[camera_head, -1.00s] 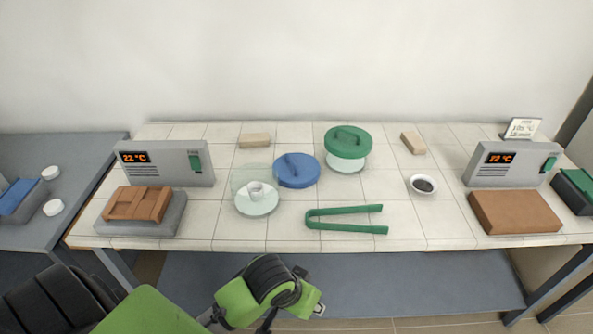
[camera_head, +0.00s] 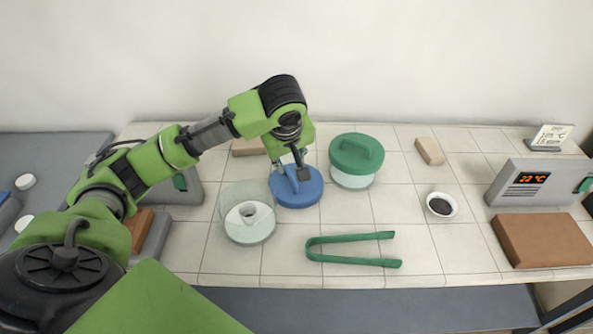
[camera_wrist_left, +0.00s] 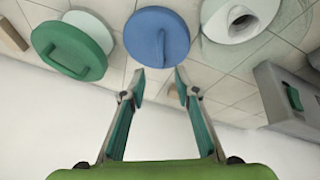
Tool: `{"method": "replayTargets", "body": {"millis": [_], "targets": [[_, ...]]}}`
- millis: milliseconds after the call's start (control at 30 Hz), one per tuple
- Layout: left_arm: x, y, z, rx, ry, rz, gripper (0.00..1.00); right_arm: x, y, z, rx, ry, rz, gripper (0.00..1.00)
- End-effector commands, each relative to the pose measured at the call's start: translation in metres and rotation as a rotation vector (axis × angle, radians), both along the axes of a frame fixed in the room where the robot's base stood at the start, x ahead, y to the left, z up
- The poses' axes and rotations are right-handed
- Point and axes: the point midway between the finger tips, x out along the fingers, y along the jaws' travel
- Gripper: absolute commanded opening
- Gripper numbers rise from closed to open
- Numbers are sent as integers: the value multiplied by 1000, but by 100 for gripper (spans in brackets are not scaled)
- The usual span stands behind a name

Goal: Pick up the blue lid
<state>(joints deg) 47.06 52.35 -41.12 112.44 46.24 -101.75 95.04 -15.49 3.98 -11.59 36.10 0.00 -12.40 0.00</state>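The blue lid (camera_head: 296,193) is a round disc with a raised bar handle. It lies on the tiled table, between the glass jar and the green-lidded jar. My left gripper (camera_head: 292,168) is above the lid, pointing down at its handle. In the left wrist view, the left gripper (camera_wrist_left: 159,72) has its two fingers spread with a clear gap, and the blue lid (camera_wrist_left: 156,38) shows just beyond the fingertips, with its handle in line with the gap. Nothing is between the fingers. My right gripper is not in view.
An open glass jar (camera_head: 249,229) with a small white crucible stands close left of the lid. A jar with a green lid (camera_head: 356,154) stands close right. Green tongs (camera_head: 350,248) lie in front. A white dish (camera_head: 441,205) and a brown board (camera_head: 542,241) are farther right.

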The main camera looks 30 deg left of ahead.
Motion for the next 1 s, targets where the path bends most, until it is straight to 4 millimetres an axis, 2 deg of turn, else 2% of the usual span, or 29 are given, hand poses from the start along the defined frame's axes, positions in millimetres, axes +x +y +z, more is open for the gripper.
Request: {"method": "replayTargets", "body": {"millis": [100, 300, 400, 533, 733, 833, 1000], "targets": [[5, 4, -12, -1, 3, 7, 29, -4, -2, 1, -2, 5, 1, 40], [19, 12, -49, 0, 2, 7, 29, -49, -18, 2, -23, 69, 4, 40], [26, 15, -63, -1, 2, 5, 29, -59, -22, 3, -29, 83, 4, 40], [30, 17, -74, 0, -1, 3, 29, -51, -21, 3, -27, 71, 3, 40], [38, 23, -86, 1, 1, 5, 29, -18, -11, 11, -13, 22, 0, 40], [45, 28, -98, 0, 0, 5, 29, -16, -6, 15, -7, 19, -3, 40], [53, 31, -117, 0, -1, 3, 29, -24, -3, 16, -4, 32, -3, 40]]}}
